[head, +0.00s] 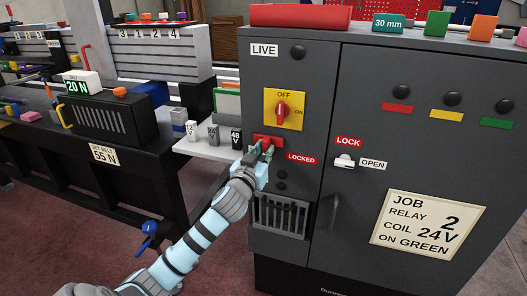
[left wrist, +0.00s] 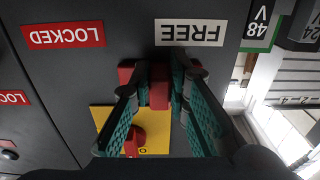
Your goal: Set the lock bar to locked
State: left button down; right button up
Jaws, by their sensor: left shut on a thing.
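The red lock bar (head: 268,140) is on the grey cabinet front, just below the yellow rotary switch plate (head: 271,107) with its red knob. In the left wrist view, which is upside down, the lock bar (left wrist: 160,88) shows between my fingers, beside the FREE label (left wrist: 189,32). The LOCKED label (head: 301,159) is to the right in the head view; it also shows in the left wrist view (left wrist: 64,35). My left gripper (head: 262,152) is shut on the lock bar and hides part of it. My right gripper is not in view.
A white LOCK/OPEN switch (head: 344,161) and a door handle (head: 334,213) are to the right on the cabinet. A vent or basket (head: 281,216) is below my gripper. A white shelf (head: 205,147) with small voltage blocks is close on the left.

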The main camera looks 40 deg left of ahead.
pick_arm(q)
jog(key=d, duration=0.1)
jog(key=w+d+p, duration=0.1)
jog(key=d, duration=0.3)
jog(key=shift+w+d+p, duration=0.15)
jog(key=shift+w+p, duration=0.2)
jog(key=shift+w, duration=0.05)
jog(key=c, duration=1.5)
grip_release()
jog(key=shift+s, duration=0.1)
jog(key=v, duration=1.2)
